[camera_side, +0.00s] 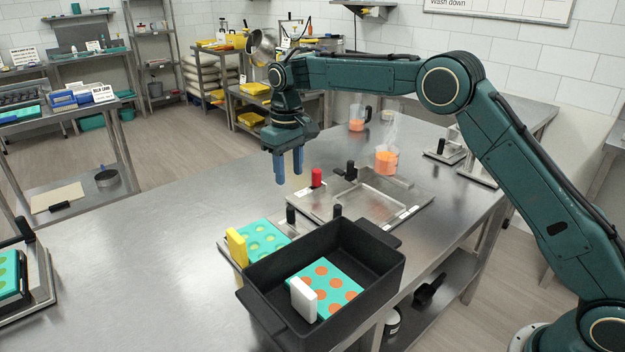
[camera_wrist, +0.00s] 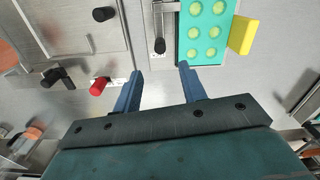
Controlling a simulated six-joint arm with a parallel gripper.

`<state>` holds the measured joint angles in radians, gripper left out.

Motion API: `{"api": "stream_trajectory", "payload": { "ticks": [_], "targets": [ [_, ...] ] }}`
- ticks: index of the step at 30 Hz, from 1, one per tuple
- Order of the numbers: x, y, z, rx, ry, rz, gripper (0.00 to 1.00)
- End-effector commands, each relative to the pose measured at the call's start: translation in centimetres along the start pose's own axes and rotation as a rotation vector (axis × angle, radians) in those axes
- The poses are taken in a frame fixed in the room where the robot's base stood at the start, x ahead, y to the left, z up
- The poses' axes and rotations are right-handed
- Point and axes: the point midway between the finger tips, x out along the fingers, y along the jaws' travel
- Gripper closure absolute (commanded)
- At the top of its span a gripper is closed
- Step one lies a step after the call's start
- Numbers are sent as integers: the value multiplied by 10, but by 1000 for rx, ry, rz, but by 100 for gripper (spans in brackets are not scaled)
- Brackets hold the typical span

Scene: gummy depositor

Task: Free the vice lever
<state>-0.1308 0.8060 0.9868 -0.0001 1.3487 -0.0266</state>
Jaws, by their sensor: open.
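A teal mould (camera_side: 262,238) with pale yellow-green cavities and a yellow grip (camera_side: 236,248) sits on a metal fixture, partly hidden by the black bin. Beside it stands a black-knobbed lever (camera_side: 290,214), which looks like the vice lever. In the wrist view the lever (camera_wrist: 160,46) lies along the left side of the mould (camera_wrist: 204,32). My gripper (camera_side: 289,181) is above the table, higher than the lever and behind it. Its blue fingers are apart with nothing between them. In the wrist view the lever knob shows just beyond the gap between the fingertips (camera_wrist: 160,71).
A black bin (camera_side: 372,272) at the front holds a teal mould with orange cavities and a white grip. A metal tray plate (camera_side: 368,204) with a red knob (camera_side: 316,177) and black handles lies to the right. An orange-filled jug (camera_side: 386,160) stands behind.

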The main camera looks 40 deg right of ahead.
Motion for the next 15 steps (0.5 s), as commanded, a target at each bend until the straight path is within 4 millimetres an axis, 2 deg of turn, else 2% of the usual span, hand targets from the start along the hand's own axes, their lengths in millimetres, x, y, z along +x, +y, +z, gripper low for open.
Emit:
{"api": "stream_trajectory", "payload": {
  "ticks": [15],
  "targets": [
    [79,0,1,0,-3,0,58]
  ]
}}
